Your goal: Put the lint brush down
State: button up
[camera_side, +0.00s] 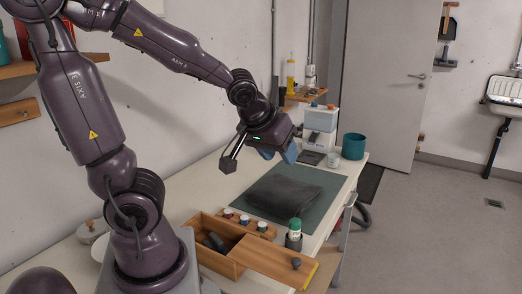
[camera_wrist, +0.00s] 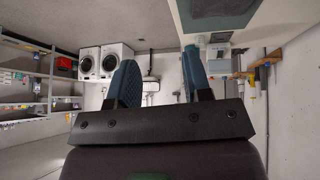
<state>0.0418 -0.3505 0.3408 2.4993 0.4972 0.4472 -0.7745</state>
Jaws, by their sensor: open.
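My gripper (camera_side: 280,154) is above the far part of the bench, over the back of the green mat (camera_side: 325,181). In the wrist view its two blue fingers (camera_wrist: 160,78) stand apart with nothing held between them. I cannot pick out the lint brush for sure in either view. A dark object (camera_side: 214,241) lies in the open wooden box (camera_side: 233,268) at the near end of the bench; I cannot tell what it is. A folded dark cloth (camera_side: 284,196) lies on the mat, below and apart from my gripper.
Small jars (camera_side: 244,219) stand in a wooden holder behind the box. A green-topped container (camera_side: 294,235) stands near the front edge.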

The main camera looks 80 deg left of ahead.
jog(key=s+d+r+m+h, duration=0.1)
jog(key=s+d+r+m, duration=0.2)
jog(key=d+m, duration=0.1)
jog(key=s+d+r+m+h, duration=0.2)
jog(key=s+d+r+m, duration=0.1)
jog(key=d, duration=0.4)
jog(key=shift+s+d+m, duration=0.15)
jog(key=shift+s+m, duration=0.15)
jog(key=shift+m, duration=0.2)
jog(key=shift+c, duration=0.3)
